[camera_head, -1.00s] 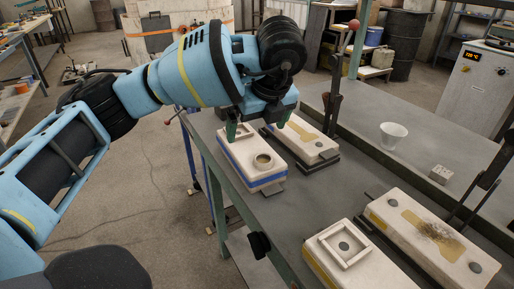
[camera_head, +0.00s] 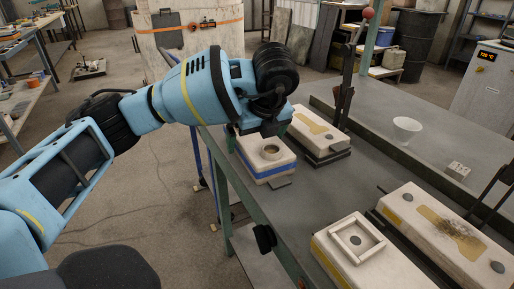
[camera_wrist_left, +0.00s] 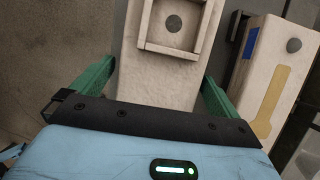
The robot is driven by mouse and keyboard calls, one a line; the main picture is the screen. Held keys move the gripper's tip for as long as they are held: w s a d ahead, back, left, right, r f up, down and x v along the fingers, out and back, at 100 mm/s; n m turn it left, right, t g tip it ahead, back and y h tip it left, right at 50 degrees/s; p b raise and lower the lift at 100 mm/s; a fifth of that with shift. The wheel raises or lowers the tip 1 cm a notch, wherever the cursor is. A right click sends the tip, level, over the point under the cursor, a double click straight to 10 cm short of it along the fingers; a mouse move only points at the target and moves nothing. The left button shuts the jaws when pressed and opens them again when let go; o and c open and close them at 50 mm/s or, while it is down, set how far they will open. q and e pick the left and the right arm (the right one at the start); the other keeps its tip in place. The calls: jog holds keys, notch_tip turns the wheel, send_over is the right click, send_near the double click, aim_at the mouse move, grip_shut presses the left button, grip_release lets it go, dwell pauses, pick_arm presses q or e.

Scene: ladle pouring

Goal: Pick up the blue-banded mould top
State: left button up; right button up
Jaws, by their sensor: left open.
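In the left wrist view the block (camera_wrist_left: 158,82), with a square frame and dark round hole, lies between the open green fingers of my left gripper (camera_wrist_left: 157,92). Finger contact cannot be told. My right gripper is out of view.
A pale mould half with a tan patch (camera_head: 318,128) stands close beside it; it also shows in the left wrist view (camera_wrist_left: 262,85). Another mould pair, a tan-patched half (camera_head: 412,212) and a square-framed top (camera_head: 385,268), is nearer. A white cup (camera_head: 407,128) stands at the right.

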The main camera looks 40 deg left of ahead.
aim_at(257, 136)
pick_arm(q)
jog(key=c, duration=1.7)
notch_tip(257, 136, up, 9)
jog(key=p, duration=0.3)
jog(key=shift+r, duration=0.6)
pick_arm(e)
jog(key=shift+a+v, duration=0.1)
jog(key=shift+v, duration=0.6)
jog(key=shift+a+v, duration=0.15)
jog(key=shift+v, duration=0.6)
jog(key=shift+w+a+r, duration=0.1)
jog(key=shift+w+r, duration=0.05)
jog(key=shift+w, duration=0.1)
